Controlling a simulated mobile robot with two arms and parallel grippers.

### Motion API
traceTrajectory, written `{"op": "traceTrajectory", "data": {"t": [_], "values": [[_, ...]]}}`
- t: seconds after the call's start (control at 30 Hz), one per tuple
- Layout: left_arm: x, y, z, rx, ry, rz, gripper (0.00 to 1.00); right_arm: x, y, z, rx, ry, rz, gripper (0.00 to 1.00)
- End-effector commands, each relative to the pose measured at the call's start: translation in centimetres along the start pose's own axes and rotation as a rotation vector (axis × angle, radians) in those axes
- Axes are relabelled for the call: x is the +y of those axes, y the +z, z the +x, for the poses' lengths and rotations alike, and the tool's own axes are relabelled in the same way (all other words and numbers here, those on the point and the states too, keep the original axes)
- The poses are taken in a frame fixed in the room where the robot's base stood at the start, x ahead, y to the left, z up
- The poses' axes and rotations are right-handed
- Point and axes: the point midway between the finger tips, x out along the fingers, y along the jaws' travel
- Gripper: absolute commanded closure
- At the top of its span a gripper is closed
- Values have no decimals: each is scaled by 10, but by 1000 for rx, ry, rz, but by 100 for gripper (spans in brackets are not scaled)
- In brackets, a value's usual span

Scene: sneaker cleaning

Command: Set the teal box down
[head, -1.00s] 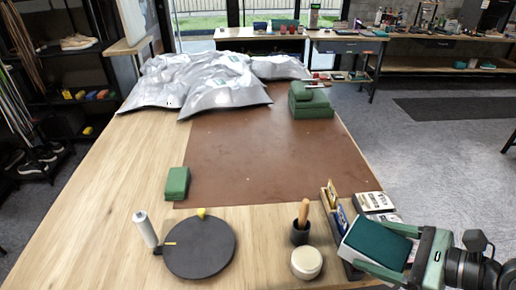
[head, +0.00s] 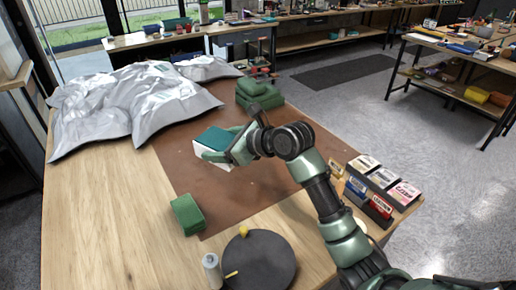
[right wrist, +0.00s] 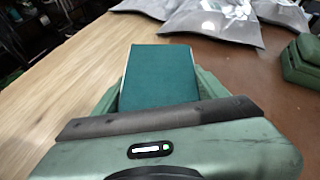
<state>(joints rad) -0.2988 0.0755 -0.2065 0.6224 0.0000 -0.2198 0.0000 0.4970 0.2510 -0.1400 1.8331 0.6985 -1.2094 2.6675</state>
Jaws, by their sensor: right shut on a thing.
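The teal box (head: 217,141) has a teal top and white sides. My right gripper (head: 222,150) is shut on it and holds it over the brown mat (head: 235,196), near the mat's middle. In the right wrist view the box (right wrist: 160,77) lies flat between the fingers, its teal face up. I cannot tell whether its underside touches the mat. My left gripper is in neither view.
Silvery bags (head: 130,105) lie at the back left of the table. Stacked green blocks (head: 259,93) stand at the mat's far end, and a green block (head: 187,214) at its near left corner. A dark round plate (head: 262,262) is in front. A box rack (head: 378,188) stands right.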

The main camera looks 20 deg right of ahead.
Motion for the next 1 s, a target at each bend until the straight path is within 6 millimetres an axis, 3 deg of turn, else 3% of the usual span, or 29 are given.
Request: {"op": "traceTrajectory", "data": {"t": [0.07,0.17,0.6,1.0], "values": [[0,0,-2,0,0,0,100,-2,8,7,2,-9,9,86],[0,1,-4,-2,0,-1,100,-1,-2,15,8,-12,14,86],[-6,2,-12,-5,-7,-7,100,20,-102,65,8,-12,12,86],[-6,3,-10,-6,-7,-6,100,29,-145,87,6,-13,11,86]]}}
